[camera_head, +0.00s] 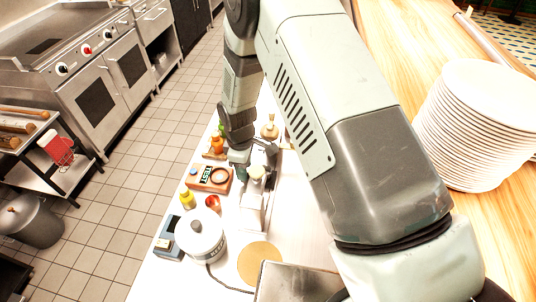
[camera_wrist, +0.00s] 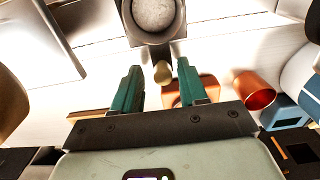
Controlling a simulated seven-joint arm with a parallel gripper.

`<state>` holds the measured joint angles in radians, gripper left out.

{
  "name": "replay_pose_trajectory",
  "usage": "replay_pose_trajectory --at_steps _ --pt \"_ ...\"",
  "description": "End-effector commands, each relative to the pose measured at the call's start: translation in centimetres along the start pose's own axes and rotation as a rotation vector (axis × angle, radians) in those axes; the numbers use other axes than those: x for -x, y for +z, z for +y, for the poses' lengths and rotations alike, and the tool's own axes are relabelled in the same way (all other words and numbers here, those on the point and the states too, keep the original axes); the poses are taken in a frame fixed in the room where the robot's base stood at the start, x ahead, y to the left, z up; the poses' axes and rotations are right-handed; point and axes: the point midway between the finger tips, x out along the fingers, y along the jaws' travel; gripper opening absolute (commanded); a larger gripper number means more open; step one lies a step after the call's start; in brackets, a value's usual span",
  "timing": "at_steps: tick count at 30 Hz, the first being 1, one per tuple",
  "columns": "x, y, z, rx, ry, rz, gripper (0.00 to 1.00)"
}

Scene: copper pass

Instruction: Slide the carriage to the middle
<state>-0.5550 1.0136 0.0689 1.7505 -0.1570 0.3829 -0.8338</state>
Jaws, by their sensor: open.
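What looks like the carriage is a dark grey block (camera_wrist: 152,32) with a round pale top, at the top middle of the wrist view. A small brass knob (camera_wrist: 162,74) sticks out from it toward me, between my green fingers. My gripper (camera_wrist: 159,69) is open, with one finger on each side of the knob; I cannot tell whether either touches it. In the head view my gripper (camera_head: 255,155) is over the counter beside a pale round-topped part (camera_head: 257,173). My arm hides much of the area around it, and the track cannot be made out clearly.
A copper cup (camera_wrist: 254,90) lies right of my fingers. Stacked plates (camera_head: 480,125) stand right.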

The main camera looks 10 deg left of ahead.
Motion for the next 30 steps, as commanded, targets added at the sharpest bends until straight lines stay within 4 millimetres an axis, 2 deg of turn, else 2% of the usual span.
replay_pose_trajectory --at_steps 4,21,30 --pt "0.6 0.0 0.1 0.0 0.001 0.001 0.43" --pt "5.2 0.0 0.1 -0.001 0.002 0.002 0.43" --pt "6.0 0.0 0.0 -0.001 0.0 0.0 0.43"
